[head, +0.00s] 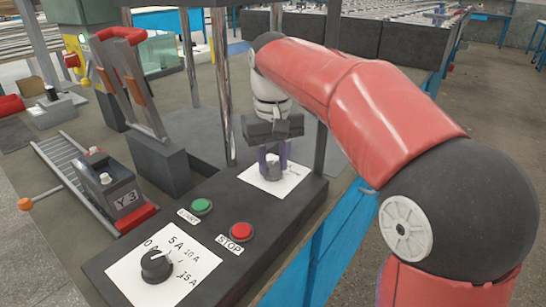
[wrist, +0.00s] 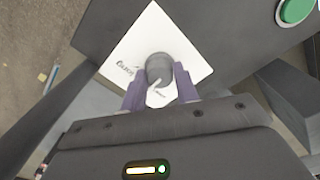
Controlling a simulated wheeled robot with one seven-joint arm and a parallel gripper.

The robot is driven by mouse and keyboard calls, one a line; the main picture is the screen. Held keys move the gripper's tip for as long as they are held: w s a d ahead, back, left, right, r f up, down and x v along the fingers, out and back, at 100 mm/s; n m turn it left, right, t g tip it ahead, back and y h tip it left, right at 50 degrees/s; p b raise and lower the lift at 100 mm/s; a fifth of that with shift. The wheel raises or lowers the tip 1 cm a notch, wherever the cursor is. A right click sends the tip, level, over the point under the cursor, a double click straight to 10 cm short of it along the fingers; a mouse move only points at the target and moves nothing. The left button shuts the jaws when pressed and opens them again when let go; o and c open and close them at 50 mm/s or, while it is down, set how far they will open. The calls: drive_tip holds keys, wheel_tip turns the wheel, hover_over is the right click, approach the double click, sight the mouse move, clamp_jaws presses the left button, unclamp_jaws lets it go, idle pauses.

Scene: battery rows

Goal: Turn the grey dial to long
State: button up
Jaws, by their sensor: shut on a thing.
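The grey dial (wrist: 160,68) sits on a white card (wrist: 150,30) on the dark panel. My gripper (wrist: 160,88) has its two purple fingers on either side of the dial and is shut on it. A light pointer mark shows on the near side of the dial, between the fingers. Printed words lie on the card left of the dial, tilted and too small to read surely. In the head view my gripper (head: 273,168) points down over the card (head: 262,182) at the panel's far end, and its fingers mostly hide the dial.
A green START button (head: 201,206) and a red STOP button (head: 241,231) sit on the same panel. A black dial (head: 156,265) with amp marks is at its near end. Metal posts (head: 221,90) rise close behind my gripper. A battery marked Y 3 (head: 122,193) stands left.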

sight(272, 164)
drive_tip(key=m, duration=0.4)
drive_tip(key=shift+m, duration=2.6)
drive_tip(key=o, duration=1)
drive_tip(key=shift+c, duration=0.2)
wheel_tip(272, 164, up, 7)
drive_tip(key=shift+f, duration=0.1)
drive_tip(key=shift+r, duration=0.55)
